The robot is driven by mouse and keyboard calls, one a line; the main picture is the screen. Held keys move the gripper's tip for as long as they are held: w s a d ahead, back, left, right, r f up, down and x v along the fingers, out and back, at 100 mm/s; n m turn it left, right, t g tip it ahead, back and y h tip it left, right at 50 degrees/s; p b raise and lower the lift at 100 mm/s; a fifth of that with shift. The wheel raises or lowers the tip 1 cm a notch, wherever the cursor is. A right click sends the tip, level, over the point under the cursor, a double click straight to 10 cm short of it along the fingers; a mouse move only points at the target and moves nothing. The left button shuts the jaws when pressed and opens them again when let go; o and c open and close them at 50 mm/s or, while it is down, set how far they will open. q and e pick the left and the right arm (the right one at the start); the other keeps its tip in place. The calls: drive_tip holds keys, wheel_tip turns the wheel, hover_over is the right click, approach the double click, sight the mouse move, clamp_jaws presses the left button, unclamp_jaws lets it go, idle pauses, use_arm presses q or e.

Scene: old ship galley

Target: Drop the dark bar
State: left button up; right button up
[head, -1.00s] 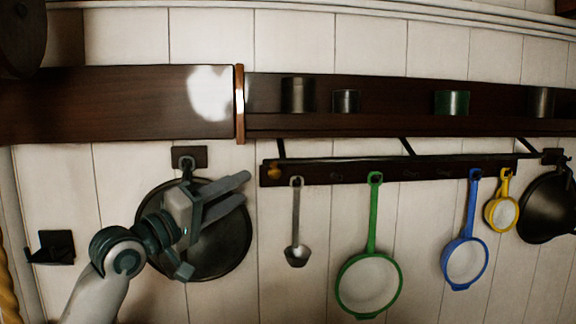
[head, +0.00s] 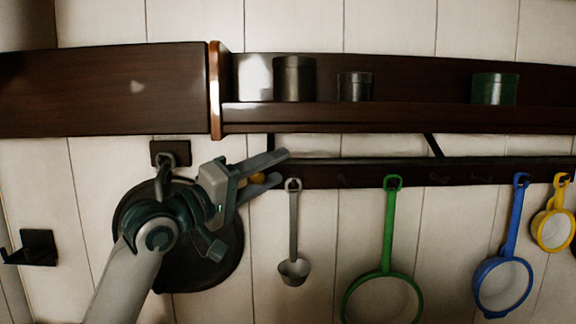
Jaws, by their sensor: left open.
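A long dark bar (head: 365,162) runs level along the wall under the shelf, in front of the top of a dark hook rail (head: 318,178). Slanted dark arms rise from it toward the shelf. A yellow-brown knob (head: 258,179) shows at the rail's left end, partly behind my left gripper. My left gripper (head: 250,202) is open and empty. Its upper finger overlaps the bar's left end in the picture; I cannot tell whether they touch. My right gripper is not in view.
A grey ladle (head: 294,235), a green-rimmed strainer (head: 388,235), a blue one (head: 512,235) and a yellow one (head: 553,228) hang right of the gripper. Dark canisters (head: 294,80) stand on the shelf (head: 420,118) above. A dark bracket (head: 38,247) is at left.

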use_arm(q)
drive_tip(key=shift+w+d+r, duration=0.1)
drive_tip(key=shift+w+d, duration=0.1)
drive_tip(key=shift+d, duration=0.05)
drive_tip(key=shift+s+r, duration=0.1)
drive_tip(key=shift+s+a, duration=0.1)
drive_tip(key=shift+a, duration=0.05)
drive_tip(key=shift+c, duration=0.5)
clamp_jaws()
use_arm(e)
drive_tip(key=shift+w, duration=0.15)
